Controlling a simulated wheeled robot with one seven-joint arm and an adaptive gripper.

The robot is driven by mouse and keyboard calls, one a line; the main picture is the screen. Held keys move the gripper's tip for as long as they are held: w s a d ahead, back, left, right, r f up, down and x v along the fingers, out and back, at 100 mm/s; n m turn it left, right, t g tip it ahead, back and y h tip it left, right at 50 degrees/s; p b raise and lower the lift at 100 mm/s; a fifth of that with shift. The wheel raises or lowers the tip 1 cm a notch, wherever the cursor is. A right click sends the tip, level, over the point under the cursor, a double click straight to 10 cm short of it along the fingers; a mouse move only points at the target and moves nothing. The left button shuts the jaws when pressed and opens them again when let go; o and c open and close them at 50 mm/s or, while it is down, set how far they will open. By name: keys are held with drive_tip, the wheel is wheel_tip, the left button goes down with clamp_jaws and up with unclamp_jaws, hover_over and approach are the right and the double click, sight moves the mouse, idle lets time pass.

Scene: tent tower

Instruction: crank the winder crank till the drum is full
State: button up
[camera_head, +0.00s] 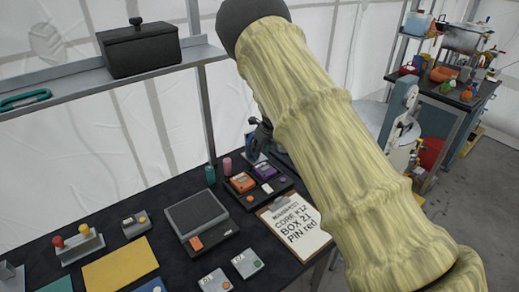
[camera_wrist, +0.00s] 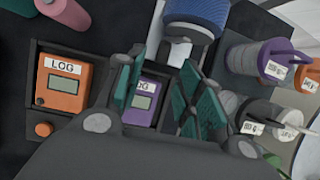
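A blue ribbed cylinder (camera_wrist: 197,12), which looks like the winder's drum, shows at the top of the wrist view, cut off by the frame edge. Pale grey and white parts sit just below it. I cannot clearly make out the crank, or how full the drum is. My gripper (camera_wrist: 167,88) has its two green-padded fingers spread apart, with nothing seen held between them. The fingers point toward the drum side, and a purple logger (camera_wrist: 143,100) shows below and between them. In the head view my arm hides most of the winder area.
An orange logger (camera_wrist: 62,82) lies left of my gripper; labelled spools (camera_wrist: 250,60) stand to the right. On the black table are a clipboard (camera_head: 295,226), a grey scale-like device (camera_head: 197,213) and a yellow mat (camera_head: 118,266). A shelf (camera_head: 100,78) bears a black box.

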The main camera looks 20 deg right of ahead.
drive_tip(key=w+f, duration=0.2)
drive_tip(key=f, duration=0.1)
drive_tip(key=shift+w+a+f, duration=0.1)
drive_tip(key=shift+w, duration=0.2)
drive_tip(key=shift+s+r, duration=0.75)
drive_tip(key=shift+s, duration=0.25)
drive_tip(key=shift+w+f, duration=0.75)
drive_tip(key=shift+f, duration=0.1)
clamp_jaws()
drive_tip(key=shift+s+a+r, duration=0.1)
drive_tip(key=shift+s+r, duration=0.05)
drive_tip(key=shift+r, duration=0.2)
